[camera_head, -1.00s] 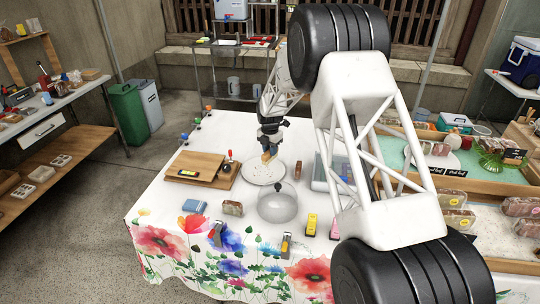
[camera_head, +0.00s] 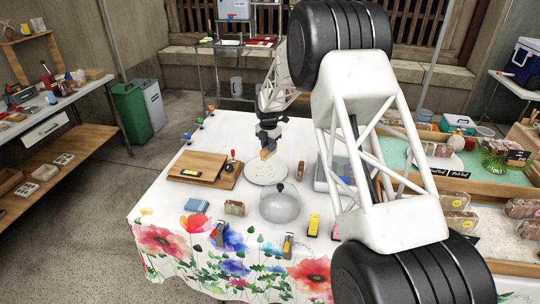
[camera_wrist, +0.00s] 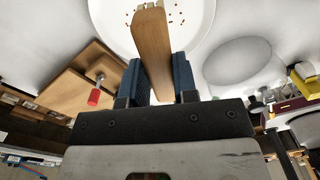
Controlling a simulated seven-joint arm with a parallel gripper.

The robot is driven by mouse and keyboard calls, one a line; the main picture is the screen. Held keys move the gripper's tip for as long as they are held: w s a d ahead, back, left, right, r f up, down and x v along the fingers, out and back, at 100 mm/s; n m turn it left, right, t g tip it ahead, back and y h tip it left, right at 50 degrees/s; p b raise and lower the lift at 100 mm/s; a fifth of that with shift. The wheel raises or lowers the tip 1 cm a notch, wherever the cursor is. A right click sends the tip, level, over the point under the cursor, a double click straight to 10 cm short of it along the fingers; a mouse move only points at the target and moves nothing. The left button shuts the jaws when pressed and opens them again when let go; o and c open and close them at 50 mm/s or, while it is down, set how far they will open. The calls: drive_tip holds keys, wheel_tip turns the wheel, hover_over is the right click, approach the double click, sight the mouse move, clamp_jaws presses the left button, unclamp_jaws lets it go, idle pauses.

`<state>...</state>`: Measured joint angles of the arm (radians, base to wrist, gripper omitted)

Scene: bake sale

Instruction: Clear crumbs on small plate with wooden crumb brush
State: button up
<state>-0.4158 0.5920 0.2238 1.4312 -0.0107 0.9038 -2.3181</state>
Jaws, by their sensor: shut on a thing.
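The small white plate (camera_head: 262,176) lies on the white flowered tablecloth, with small brown crumbs (camera_wrist: 178,18) scattered on it. My gripper (camera_head: 268,148) is over the plate's far side, pointing down. It is shut on the wooden crumb brush (camera_wrist: 153,50), whose handle sits between the two blue-padded fingers in the wrist view. The brush (camera_head: 267,154) shows as a tan block below my gripper in the head view. Its far end overlaps the plate in the wrist view. I cannot tell whether the bristles touch the plate.
A clear dome (camera_head: 280,204) stands just in front of the plate. Wooden boards (camera_head: 200,164) lie to the left, with a red-topped item on one. A brown packet (camera_head: 234,208), a blue box (camera_head: 197,206) and a yellow item (camera_head: 313,225) stand nearer the front. Display trays are right.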

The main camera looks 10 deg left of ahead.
drive_tip(key=shift+a+r, duration=0.25)
drive_tip(key=shift+a, duration=0.5)
drive_tip(key=shift+a+r, duration=0.2)
drive_tip(key=shift+a, duration=0.5)
drive_tip(key=shift+a+r, duration=0.25)
drive_tip(key=shift+a, duration=0.5)
drive_tip(key=shift+f, duration=0.15)
drive_tip(key=shift+f, duration=2.3)
drive_tip(key=shift+r, duration=1.5)
drive_tip(key=shift+f, duration=0.1)
